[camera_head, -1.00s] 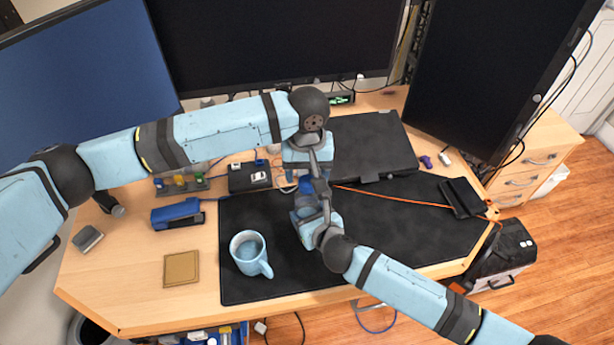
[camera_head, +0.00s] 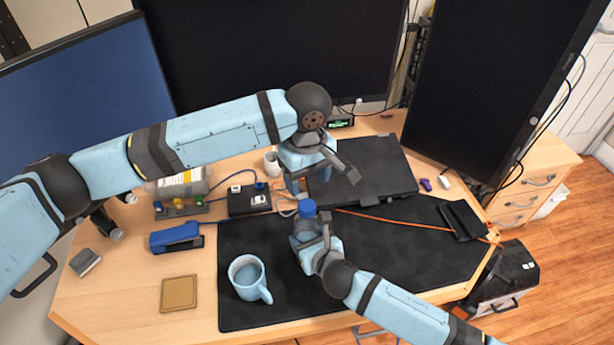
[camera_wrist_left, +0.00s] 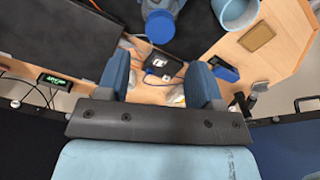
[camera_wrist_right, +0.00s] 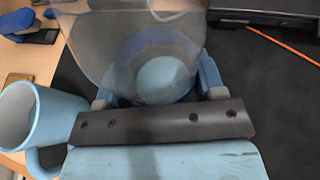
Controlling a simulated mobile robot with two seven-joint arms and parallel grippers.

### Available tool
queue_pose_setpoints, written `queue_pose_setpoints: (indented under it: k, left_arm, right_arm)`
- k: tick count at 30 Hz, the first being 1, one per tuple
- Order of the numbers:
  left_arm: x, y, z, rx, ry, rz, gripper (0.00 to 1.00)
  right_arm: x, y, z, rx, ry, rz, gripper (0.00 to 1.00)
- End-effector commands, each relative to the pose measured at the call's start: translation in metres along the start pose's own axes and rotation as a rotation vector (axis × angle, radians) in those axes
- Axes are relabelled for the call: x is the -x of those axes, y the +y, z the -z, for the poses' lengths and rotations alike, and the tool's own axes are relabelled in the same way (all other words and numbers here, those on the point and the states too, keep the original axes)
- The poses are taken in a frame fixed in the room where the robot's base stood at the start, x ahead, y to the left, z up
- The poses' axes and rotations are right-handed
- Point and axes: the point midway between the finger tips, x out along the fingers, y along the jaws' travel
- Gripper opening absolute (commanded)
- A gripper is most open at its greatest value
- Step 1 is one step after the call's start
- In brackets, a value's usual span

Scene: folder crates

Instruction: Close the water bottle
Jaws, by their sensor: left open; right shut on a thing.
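The clear water bottle (camera_head: 300,229) stands on the black desk mat with its blue cap (camera_head: 307,209) on top. Whether the cap is fully tight cannot be told. My right gripper (camera_head: 311,240) is shut on the bottle's body; the see-through body fills the right wrist view (camera_wrist_right: 150,50). My left gripper (camera_head: 322,178) is open and empty, above and behind the bottle, apart from the cap. In the left wrist view the blue cap (camera_wrist_left: 160,27) lies beyond the open fingers (camera_wrist_left: 160,85).
A light blue mug (camera_head: 247,277) stands on the mat (camera_head: 400,235) left of the bottle. A closed black laptop (camera_head: 365,170) lies behind. The mat's right side is mostly clear.

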Motion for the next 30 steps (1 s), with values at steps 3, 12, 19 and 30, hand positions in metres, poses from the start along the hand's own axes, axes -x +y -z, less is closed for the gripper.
queue_pose_setpoints:
  k: [3, 12, 19, 30]
  left_arm:
    - [0.002, 0.0, 0.0, 0.034, 0.0, 0.0, 0.6]
    - [0.001, 0.0, 0.0, 0.034, 0.0, 0.001, 0.6]
    - [-0.024, 0.0, 0.0, 0.034, 0.001, 0.002, 0.6]
    - [-0.072, 0.0, 0.0, 0.033, 0.001, 0.001, 0.6]
  right_arm:
    - [0.0, 0.0, 0.0, 0.0, 0.0, 0.0, 0.0]
    - [0.0, 0.0, 0.0, 0.0, 0.0, 0.0, 0.0]
    - [0.0, 0.0, 0.0, 0.0, 0.0, 0.0, 0.0]
    - [0.0, 0.0, 0.0, 0.0, 0.0, 0.0, 0.0]
